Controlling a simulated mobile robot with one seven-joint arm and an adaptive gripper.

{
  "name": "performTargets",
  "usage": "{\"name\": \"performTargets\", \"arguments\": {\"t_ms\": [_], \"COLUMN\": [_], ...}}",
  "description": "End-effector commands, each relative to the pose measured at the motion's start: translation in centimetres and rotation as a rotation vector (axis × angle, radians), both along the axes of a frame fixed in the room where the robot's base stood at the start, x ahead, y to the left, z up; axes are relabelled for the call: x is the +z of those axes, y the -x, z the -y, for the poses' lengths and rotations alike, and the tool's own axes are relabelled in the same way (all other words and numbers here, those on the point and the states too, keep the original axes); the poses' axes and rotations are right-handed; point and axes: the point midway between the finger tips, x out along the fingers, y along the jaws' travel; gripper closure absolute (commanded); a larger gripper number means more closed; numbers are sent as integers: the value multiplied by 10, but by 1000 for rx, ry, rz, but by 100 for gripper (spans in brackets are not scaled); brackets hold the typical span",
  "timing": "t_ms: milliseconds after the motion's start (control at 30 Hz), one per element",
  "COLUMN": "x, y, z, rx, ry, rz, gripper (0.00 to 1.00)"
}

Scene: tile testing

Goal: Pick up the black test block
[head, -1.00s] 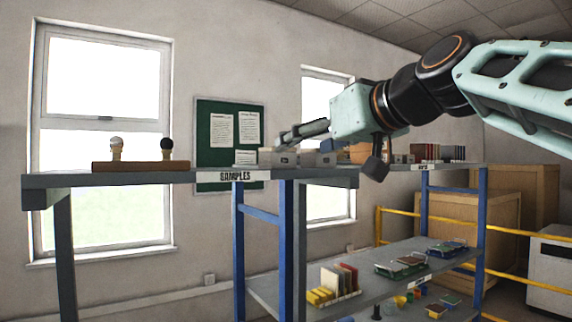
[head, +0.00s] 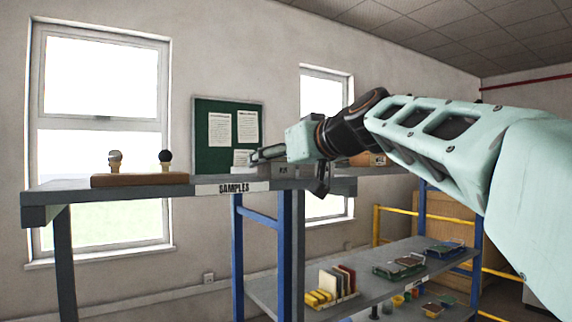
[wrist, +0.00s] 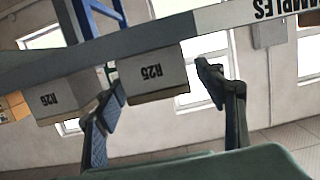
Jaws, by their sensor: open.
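I cannot make out a black test block for certain in either view. A dark round-headed piece (head: 165,157) on a pale stem stands upright on a wooden base on the upper shelf at the left. My gripper (head: 256,154) is at upper-shelf height, to the right of that base and apart from it. In the wrist view my gripper (wrist: 162,86) is open, and its two fingers stand apart with nothing held. A pale box marked R25 (wrist: 153,73) appears between the fingers, beyond them. Contact with it cannot be judged.
The upper shelf (head: 75,184) carries a SAMPLES label (head: 243,188) and the wooden base (head: 138,180) with a second, paler-headed piece (head: 115,159). A box marked R26 (wrist: 62,98) stands beside R25. The lower shelf (head: 345,280) holds coloured samples and trays.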

Motion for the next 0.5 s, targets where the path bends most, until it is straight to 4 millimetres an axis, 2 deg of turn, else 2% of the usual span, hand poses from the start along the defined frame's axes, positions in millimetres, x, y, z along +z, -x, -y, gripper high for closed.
{"name": "performTargets", "arguments": {"t_ms": [200,500], "x": [0,0], "y": [0,0], "z": [0,0], "rx": [0,0], "ry": [-1,-1], "rz": [0,-1], "gripper": [36,69]}}
